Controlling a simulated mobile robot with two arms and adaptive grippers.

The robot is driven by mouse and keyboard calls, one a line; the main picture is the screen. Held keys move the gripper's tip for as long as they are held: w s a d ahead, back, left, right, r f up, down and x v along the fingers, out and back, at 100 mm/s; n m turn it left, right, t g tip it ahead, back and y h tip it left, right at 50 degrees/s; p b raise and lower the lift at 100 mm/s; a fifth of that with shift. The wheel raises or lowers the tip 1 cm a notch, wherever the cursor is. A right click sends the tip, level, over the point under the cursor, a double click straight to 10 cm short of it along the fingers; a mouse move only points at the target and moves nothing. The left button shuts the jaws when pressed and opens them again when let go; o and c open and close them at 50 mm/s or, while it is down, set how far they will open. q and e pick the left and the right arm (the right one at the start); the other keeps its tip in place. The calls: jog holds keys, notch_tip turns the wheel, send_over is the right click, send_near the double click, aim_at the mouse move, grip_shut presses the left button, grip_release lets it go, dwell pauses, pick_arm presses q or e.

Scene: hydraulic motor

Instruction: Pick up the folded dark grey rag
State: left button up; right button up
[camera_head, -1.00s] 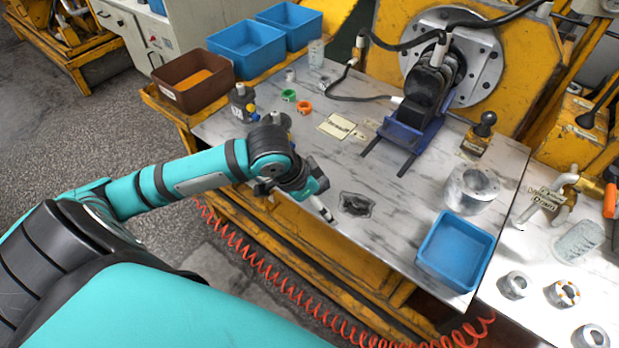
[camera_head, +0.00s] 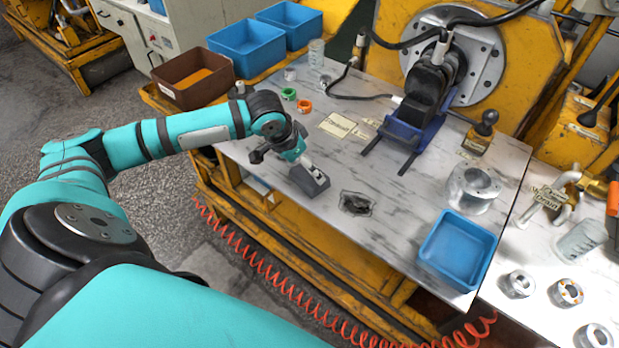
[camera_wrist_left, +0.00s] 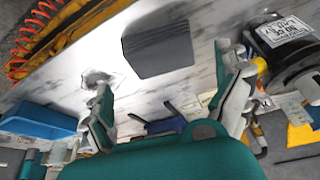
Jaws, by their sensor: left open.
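The folded dark grey rag (camera_head: 310,181) lies near the front edge of the marble-topped table in the head view. It looks like a flat-sided block. In the left wrist view the rag (camera_wrist_left: 158,50) shows ahead of the fingers, in the gap between them. My left gripper (camera_head: 302,163) is just above the rag in the head view and partly covers it. In the left wrist view my left gripper (camera_wrist_left: 168,92) has its fingers spread wide, with nothing between the tips. My right gripper is not in view.
A dark bottle (camera_wrist_left: 288,42) with a white label stands close beside the right finger in the wrist view. A blue bin (camera_head: 457,249) sits at the right, and a blue stand (camera_head: 402,138) farther back.

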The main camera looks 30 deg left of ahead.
aim_at(308, 174)
pick_arm(q)
jog(key=x, duration=0.6)
jog(key=shift+f, duration=0.25)
jog(key=c, duration=0.8)
jog(key=shift+r, duration=0.1)
jog(key=shift+a+r, duration=0.1)
jog(key=shift+r, duration=0.5)
notch_tip(308, 174, up, 2)
jog(key=shift+r, duration=0.15)
jog(key=s+d, duration=0.2)
jog(key=d, duration=0.2)
jog(key=s+d+r, duration=0.1)
jog(key=s+d, duration=0.2)
jog(key=d, duration=0.2)
jog(key=s+d, duration=0.3)
jog(key=d, duration=0.2)
jog(key=shift+r, duration=0.2)
